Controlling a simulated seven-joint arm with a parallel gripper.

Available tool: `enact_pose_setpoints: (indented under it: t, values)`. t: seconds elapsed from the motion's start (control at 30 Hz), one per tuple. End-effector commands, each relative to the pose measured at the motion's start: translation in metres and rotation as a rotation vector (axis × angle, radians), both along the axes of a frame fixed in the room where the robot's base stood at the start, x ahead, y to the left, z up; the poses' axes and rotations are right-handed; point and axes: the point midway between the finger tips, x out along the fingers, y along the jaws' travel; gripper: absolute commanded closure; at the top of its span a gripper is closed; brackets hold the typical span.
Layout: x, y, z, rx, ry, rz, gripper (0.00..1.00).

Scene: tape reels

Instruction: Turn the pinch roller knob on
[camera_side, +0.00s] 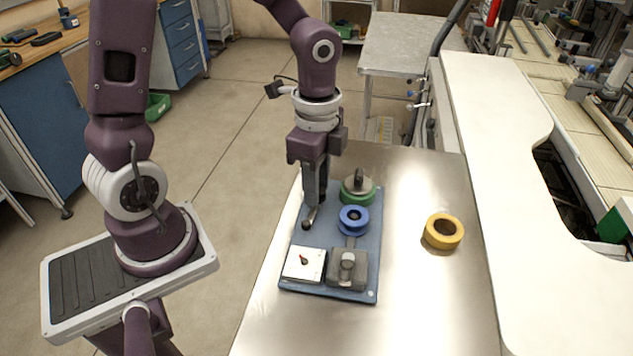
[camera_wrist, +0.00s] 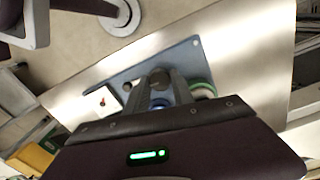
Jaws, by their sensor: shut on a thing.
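A blue base board (camera_side: 368,275) lies on the metal table. My gripper (camera_side: 312,212) points down at the board's left edge. It is shut on a dark round knob (camera_wrist: 160,77), which shows between the fingertips (camera_wrist: 168,88) in the wrist view. The fingers mostly hide this knob in the side view. A small dark round part with a metal piece (camera_side: 307,224) sits just in front of the fingertips. A white panel (camera_side: 294,271) with a small red-and-dark pointer is at the board's front left. I cannot tell the knob's turn angle.
A blue reel (camera_side: 354,220) and a green reel (camera_side: 357,196) with a grey top stand right of my gripper. A grey block (camera_side: 347,272) is at the board's front right. A yellow tape ring (camera_side: 443,231) lies on the table (camera_side: 420,300), whose right side is otherwise clear.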

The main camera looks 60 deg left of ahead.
Motion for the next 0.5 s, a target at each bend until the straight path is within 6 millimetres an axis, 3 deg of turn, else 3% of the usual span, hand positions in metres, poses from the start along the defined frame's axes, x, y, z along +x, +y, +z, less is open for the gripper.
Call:
enact_pose_setpoints:
  t: [0.5]
  values:
    - [0.0003,-0.0004,0.0008,0.000,-0.002,0.395,1.00]
